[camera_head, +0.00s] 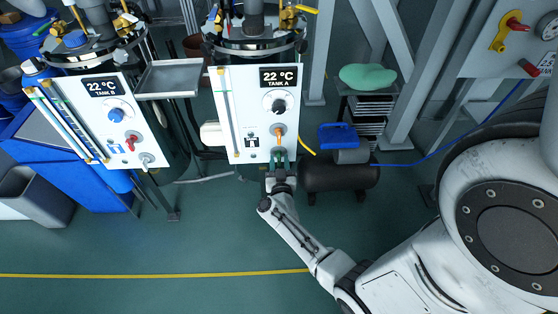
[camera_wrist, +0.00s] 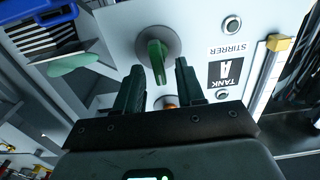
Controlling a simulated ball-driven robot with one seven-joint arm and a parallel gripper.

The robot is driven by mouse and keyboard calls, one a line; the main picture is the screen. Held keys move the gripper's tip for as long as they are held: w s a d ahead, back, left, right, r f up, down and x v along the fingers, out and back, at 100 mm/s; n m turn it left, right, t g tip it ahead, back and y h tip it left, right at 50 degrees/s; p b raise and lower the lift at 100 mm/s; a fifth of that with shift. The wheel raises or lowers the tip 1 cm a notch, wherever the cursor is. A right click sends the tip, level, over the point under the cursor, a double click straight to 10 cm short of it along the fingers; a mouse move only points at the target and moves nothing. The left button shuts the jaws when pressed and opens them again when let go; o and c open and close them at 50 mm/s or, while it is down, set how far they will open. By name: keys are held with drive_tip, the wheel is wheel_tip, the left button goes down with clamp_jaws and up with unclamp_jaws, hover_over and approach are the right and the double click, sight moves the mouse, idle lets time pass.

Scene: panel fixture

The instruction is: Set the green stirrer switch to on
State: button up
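The green stirrer switch (camera_wrist: 156,58) is a lever on a round grey base on the white Tank A panel (camera_wrist: 118,28). In the wrist view the lever points roughly up and down the picture, beside an upside-down label (camera_wrist: 226,70) reading STIRRER and TANK A. My gripper (camera_wrist: 160,72) is open, with one dark green finger on each side of the lever's near end. Gaps show on both sides, and no contact is visible. In the head view my gripper (camera_head: 280,157) is at the lower edge of the panel (camera_head: 257,92) and largely hides the green switch.
An orange switch (camera_head: 278,132) and a black knob (camera_head: 279,106) sit above my gripper on the same panel. A second panel (camera_head: 112,115) stands left. A black tank (camera_head: 340,176) lies to the right; the floor in front is clear.

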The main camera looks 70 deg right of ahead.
drive_tip(key=shift+x, duration=0.95)
clamp_jaws()
